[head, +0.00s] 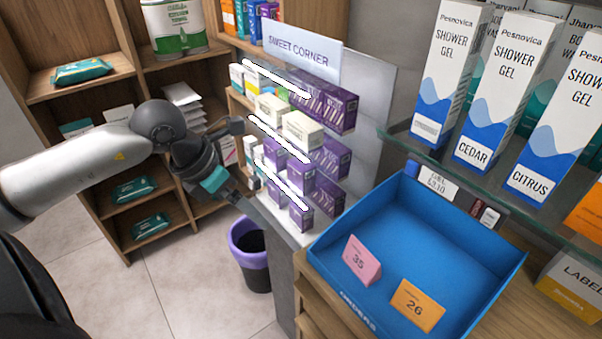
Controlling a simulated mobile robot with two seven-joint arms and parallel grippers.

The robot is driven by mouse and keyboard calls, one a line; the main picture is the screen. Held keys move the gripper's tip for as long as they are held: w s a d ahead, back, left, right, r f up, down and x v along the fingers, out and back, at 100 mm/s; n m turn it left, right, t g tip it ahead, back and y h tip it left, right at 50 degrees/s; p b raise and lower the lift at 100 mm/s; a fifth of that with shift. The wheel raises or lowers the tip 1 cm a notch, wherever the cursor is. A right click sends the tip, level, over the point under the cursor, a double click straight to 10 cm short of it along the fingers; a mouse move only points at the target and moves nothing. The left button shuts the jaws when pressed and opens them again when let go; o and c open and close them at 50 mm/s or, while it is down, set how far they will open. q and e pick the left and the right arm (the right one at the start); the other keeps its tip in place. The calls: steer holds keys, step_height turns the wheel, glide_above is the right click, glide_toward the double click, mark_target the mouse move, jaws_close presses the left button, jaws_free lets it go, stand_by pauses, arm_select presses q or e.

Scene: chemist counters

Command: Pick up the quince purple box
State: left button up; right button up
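Several purple boxes stand in rows on the tiered SWEET CORNER rack: an upper group (335,108), a middle group (332,157) and a lower group (301,185). Their lettering is too small to read, so I cannot tell which one is quince. My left gripper (240,165) reaches in from the left, just left of the rack's lower tiers. Its dark fingers look spread apart, with nothing seen between them. It hides part of the rack's left end. My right gripper is not in view.
White-and-yellow boxes (302,128) share the rack. A blue tray (480,245) with pink and orange cards stands on the counter at right. Shower gel boxes (448,75) stand on a glass shelf above it. A purple-rimmed bin (252,272) stands on the floor below.

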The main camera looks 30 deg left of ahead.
mark_target(294, 177)
arm_select(q)
steer(key=shift+m+y, duration=0.5)
steer(key=shift+y, duration=0.1)
steer(key=shift+w+d+r+p, duration=0.25)
steer(key=shift+w+d, duration=0.35)
steer(key=shift+w, duration=1.25)
steer(key=shift+w+d+r+p, duration=0.25)
steer(key=shift+w+d, duration=0.35)
steer(key=shift+w, duration=1.25)
steer(key=shift+w+d+r+p, duration=0.2)
steer(key=shift+w+d, duration=0.4)
steer(key=shift+w, duration=1.25)
steer(key=shift+w+f, duration=0.15)
steer(key=shift+f, duration=0.45)
steer(key=shift+c, duration=0.2)
steer(key=c, duration=1.4)
